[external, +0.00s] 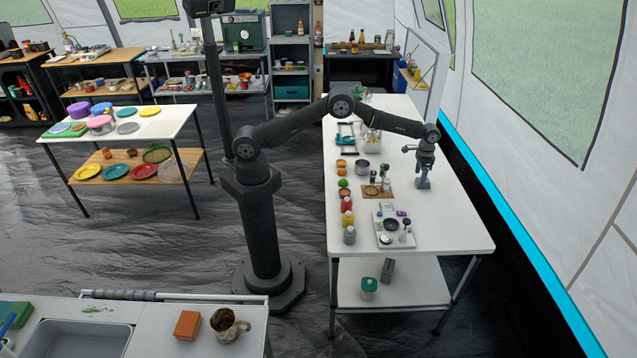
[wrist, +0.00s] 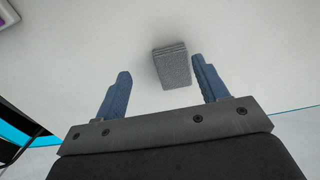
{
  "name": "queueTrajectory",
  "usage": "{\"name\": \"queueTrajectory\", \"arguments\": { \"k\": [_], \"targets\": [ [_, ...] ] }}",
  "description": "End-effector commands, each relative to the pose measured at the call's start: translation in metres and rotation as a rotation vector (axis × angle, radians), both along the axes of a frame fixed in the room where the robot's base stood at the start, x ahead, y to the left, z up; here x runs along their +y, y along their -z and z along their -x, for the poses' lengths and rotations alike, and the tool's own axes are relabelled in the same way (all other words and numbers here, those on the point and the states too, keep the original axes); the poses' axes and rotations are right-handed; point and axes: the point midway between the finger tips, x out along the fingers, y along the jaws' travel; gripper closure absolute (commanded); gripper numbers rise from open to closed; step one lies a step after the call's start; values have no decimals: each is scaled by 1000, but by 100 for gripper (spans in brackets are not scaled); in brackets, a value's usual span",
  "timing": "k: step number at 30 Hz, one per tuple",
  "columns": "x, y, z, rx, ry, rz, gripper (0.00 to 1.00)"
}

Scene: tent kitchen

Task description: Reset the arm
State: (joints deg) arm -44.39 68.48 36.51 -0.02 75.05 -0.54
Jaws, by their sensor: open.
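My gripper (external: 424,171) is at the end of my arm, which reaches out over the long white table (external: 455,215) toward its right side. In the wrist view its two blue fingers (wrist: 162,67) are spread apart with nothing gripped between them. A small grey block (wrist: 172,66) with a ribbed edge shows just past the fingertips, in the gap between them. In the external view the grey block (external: 423,184) is on the white table just below the gripper. I cannot tell the exact gap between fingers and block.
Left of the gripper on the table are a wooden board (external: 377,192), a white scale (external: 394,230), a metal pot (external: 362,167) and several bottles. The table's front right is clear. A sloping tent wall (external: 540,130) stands to the right.

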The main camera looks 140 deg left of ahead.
Motion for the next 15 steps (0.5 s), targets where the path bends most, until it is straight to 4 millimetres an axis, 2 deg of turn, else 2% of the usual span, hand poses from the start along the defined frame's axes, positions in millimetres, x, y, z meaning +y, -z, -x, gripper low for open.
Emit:
{"name": "queueTrajectory", "arguments": {
  "k": [15],
  "targets": [
    [-87,-55,-21,-1,3,-1,34]
  ]
}}
